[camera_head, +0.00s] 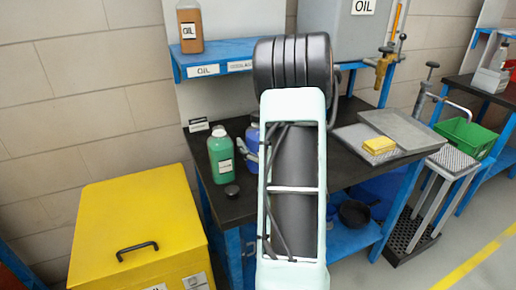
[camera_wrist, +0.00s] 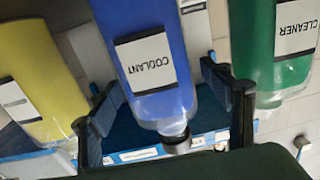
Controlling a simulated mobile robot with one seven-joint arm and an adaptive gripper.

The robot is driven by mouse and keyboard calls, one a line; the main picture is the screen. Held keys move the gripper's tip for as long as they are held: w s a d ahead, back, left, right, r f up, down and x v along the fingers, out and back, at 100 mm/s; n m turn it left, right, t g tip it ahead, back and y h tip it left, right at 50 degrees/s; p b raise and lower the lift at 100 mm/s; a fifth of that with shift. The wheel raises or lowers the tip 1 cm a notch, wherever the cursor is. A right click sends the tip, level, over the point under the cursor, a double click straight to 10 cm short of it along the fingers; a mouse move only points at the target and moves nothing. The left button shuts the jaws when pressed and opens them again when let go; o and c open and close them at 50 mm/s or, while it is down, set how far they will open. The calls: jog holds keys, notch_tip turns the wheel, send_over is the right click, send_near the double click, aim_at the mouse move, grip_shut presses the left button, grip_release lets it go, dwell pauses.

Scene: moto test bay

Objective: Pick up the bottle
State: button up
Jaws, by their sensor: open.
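A blue bottle labelled COOLANT (camera_wrist: 155,65) appears upside down in the middle of the wrist view, its dark cap toward the bottom. My gripper (camera_wrist: 160,85) is open, with one finger to each side of this bottle in the picture. Gaps show beside the bottle, and I cannot tell how deep it sits between the fingers. In the head view the blue bottle (camera_head: 252,136) is mostly hidden behind my arm, and so is my gripper. A green bottle labelled CLEANER (camera_wrist: 285,45) is at right in the wrist view; a green bottle (camera_head: 220,155) stands on the dark bench in the head view.
A yellow bottle (camera_wrist: 42,90) is at left in the wrist view. A round black cap (camera_head: 232,191) lies near the front edge of the bench (camera_head: 240,208). A grey tray (camera_head: 365,142) with a yellow sponge (camera_head: 379,145) is at right. A yellow bin (camera_head: 135,225) stands at left.

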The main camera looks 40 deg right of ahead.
jog(key=shift+c, duration=0.4)
jog(key=c, duration=1.8)
jog(key=shift+o, duration=0.2)
jog(key=shift+r, duration=0.1)
jog(key=r+p, duration=0.2)
jog(key=r, duration=0.2)
jog(key=shift+s, duration=0.2)
jog(key=s+a+r, duration=0.2)
jog(key=s+r, duration=0.4)
jog(key=s, duration=0.3)
jog(key=shift+s+a+r, duration=0.15)
jog(key=shift+a+r, duration=0.05)
jog(key=shift+r, duration=0.2)
